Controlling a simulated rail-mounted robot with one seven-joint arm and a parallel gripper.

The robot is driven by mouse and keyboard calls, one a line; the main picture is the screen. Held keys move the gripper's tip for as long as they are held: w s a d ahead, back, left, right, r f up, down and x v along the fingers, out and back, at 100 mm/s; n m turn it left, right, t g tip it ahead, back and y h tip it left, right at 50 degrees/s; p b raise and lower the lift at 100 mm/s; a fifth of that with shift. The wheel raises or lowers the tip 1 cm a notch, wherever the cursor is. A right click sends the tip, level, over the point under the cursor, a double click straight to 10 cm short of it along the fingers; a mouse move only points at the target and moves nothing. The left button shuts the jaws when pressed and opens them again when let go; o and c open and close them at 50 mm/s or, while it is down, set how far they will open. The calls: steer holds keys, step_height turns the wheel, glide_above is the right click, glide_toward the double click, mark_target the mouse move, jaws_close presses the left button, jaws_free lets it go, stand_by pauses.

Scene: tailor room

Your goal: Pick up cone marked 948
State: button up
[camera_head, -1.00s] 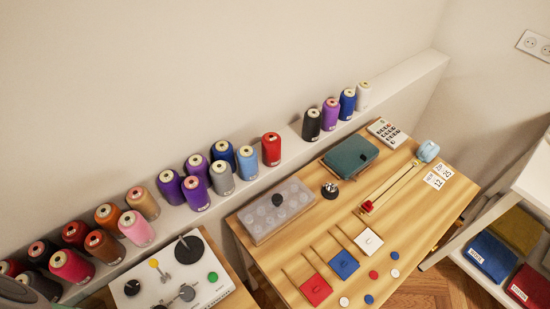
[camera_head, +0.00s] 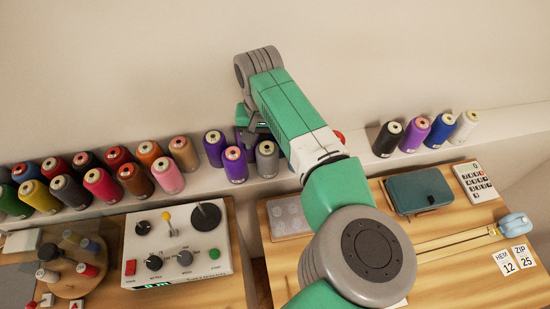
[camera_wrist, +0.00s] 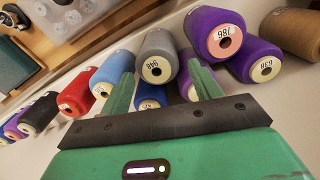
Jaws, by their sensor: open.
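The grey cone marked 948 (camera_wrist: 159,48) shows in the wrist view, its pale end with the number facing the camera. In the head view a grey cone (camera_head: 267,158) stands on the wall ledge, partly beside my arm. My gripper (camera_wrist: 162,62) is open and empty, its two green fingers pointing toward the cones. In the wrist view the grey cone appears between and beyond the fingertips. I cannot tell whether either finger touches it. In the head view my arm hides most of the gripper.
A purple cone marked 786 or 981 (camera_wrist: 216,35) stands close beside the grey one. A light blue cone (camera_wrist: 112,72), a dark blue cone (camera_wrist: 150,97) and a red cone (camera_wrist: 82,94) are near the fingers.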

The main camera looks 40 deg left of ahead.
step_height(320, 180, down, 6)
steer(key=shift+w+d+f+b, duration=0.1)
steer(key=shift+d+f+b, duration=0.05)
steer(key=shift+b, duration=1)
steer(key=c, duration=0.8)
